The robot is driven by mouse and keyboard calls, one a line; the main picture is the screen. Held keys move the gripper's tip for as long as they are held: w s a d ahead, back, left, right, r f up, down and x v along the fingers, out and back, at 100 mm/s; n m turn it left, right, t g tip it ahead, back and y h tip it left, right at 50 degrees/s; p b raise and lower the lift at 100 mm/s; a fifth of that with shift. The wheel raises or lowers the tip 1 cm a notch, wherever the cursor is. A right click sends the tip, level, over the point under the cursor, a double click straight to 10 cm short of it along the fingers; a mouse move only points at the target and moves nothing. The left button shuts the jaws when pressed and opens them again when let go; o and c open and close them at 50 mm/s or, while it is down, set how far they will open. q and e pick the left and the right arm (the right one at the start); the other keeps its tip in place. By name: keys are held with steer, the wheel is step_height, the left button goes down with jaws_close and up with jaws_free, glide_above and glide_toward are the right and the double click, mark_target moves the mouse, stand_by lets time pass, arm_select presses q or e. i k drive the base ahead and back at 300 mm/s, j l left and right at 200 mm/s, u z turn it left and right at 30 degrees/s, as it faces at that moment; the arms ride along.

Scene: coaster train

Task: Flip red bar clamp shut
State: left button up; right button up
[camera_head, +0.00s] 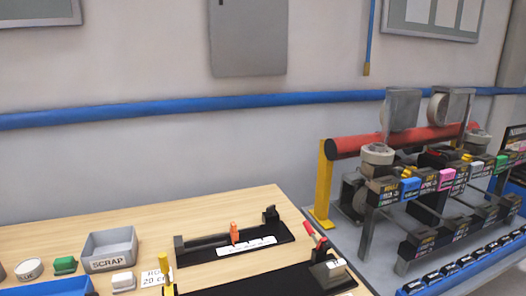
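A small red-tipped lever (309,229) stands tilted at the right end of the wooden table, beside a dark block with a pale top (330,268); it may be the red bar clamp. It is small here, and I cannot tell whether it is open or shut. An orange piece (235,232) stands upright on a black rail fixture (204,240) with a white label strip, left of the lever. Neither of my grippers shows in the head view.
The wooden table (60,236) holds a grey SCRAP tray (109,247), a green block (65,265), a white block (123,281) and a round white cup (28,268). A yellow post (325,185) and red roller (400,140) machine stand at the right.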

mark_target(321, 244)
steer(key=i+l+u, duration=0.1)
steer(key=l+u, duration=0.15)
steer(key=i+l+u, duration=0.1)
steer(key=l+u, duration=0.15)
steer(key=l, duration=0.15)
steer(key=l+u, duration=0.3)
steer(key=i, duration=0.05)
